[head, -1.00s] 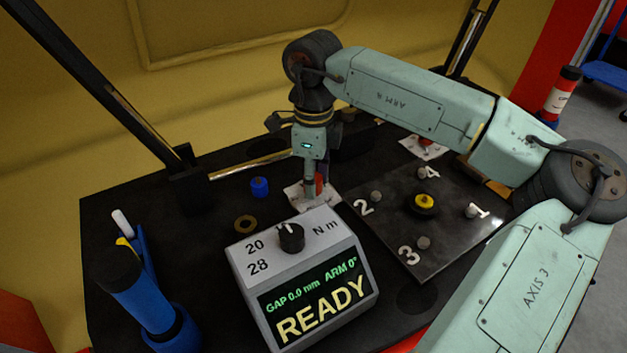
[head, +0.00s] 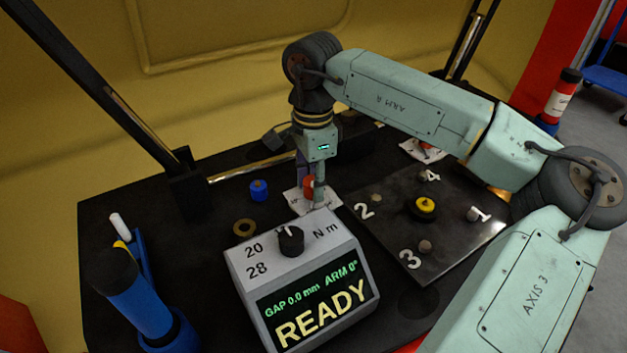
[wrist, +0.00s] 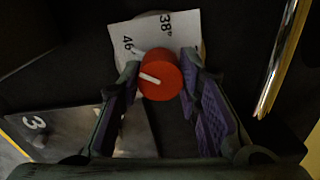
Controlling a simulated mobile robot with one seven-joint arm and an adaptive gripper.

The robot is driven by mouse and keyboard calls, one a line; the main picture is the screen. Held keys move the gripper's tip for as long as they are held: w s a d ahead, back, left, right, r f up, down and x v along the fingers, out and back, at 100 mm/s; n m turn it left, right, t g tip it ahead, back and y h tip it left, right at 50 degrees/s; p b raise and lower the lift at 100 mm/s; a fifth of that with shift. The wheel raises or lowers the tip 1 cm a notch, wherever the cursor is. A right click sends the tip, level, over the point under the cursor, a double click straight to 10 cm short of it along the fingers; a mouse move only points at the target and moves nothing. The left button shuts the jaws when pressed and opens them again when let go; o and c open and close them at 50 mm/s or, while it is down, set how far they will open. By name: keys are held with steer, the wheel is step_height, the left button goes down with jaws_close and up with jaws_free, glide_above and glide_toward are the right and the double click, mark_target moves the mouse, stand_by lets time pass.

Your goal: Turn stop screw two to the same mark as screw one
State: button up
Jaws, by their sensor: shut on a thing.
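A red round stop screw (wrist: 160,84) with a white line on top stands at a white card (wrist: 183,28) marked 46 and 38°. My gripper (wrist: 161,72) is shut on this screw, one purple-padded finger on each side. In the wrist view the white line points left and slightly up, below the 46. In the head view the screw (head: 309,186) is partly hidden by my gripper (head: 313,187). A second white card (head: 424,150) with a red part lies at the back right, partly behind my arm; its mark cannot be read.
A grey box (head: 300,265) reading READY, with a black knob, stands close in front. A dark plate (head: 435,245) with numbered studs and a yellow-topped centre lies to the right. A blue cap (head: 259,190), brass ring (head: 244,228) and blue tool (head: 142,305) are left.

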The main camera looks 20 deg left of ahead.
steer(key=shift+a, duration=0.1)
stand_by(0.3)
steer(key=o, duration=1.1)
steer(key=shift+o, duration=0.2)
steer(key=shift+r, duration=0.1)
step_height(320, 180, up, 12)
